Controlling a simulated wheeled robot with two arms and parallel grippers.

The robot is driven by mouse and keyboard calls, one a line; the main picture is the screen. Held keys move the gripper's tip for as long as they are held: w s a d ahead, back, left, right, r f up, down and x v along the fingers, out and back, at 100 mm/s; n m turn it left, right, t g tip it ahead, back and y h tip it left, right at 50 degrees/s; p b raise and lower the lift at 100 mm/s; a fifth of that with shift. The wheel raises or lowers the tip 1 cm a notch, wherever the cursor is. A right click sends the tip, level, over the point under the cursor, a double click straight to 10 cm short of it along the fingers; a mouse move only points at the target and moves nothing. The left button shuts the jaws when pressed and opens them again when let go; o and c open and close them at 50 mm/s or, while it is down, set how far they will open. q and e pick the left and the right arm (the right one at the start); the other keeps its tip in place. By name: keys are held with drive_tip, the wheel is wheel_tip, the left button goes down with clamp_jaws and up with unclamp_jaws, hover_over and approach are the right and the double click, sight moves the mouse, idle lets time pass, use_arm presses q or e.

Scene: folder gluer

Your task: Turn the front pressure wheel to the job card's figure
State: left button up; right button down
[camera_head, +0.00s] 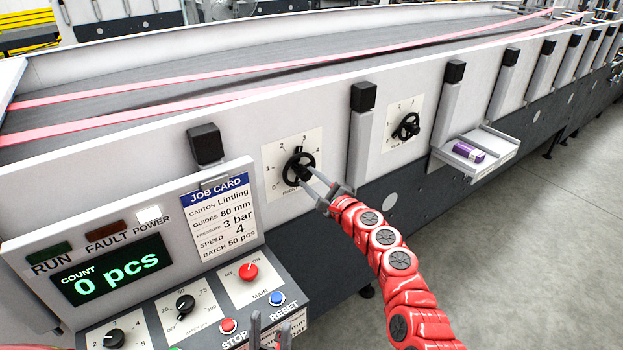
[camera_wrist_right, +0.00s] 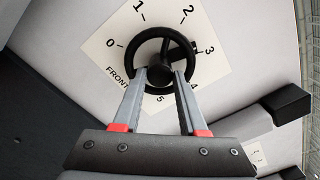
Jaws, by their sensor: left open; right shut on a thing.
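The front pressure wheel (camera_head: 293,160) is a black handwheel on a white dial plate marked with numbers, on the machine's side panel. In the right wrist view the wheel (camera_wrist_right: 137,62) has a dark block on its rim close to the 3. The job card (camera_head: 221,215) reads pressure 3 bar.
A second handwheel (camera_head: 406,127) sits further right on the panel. A tray (camera_head: 490,161) with a purple box (camera_head: 468,152) juts out beyond it. The control panel has a red main switch (camera_head: 248,272), stop button (camera_head: 228,326) and blue reset button (camera_head: 277,298). The floor at right is clear.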

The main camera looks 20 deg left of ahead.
drive_tip(key=shift+m, duration=0.9)
drive_tip(key=shift+f, duration=0.1)
drive_tip(key=shift+c, duration=2.2)
unclamp_jaws()
drive_tip(key=shift+d, duration=0.1)
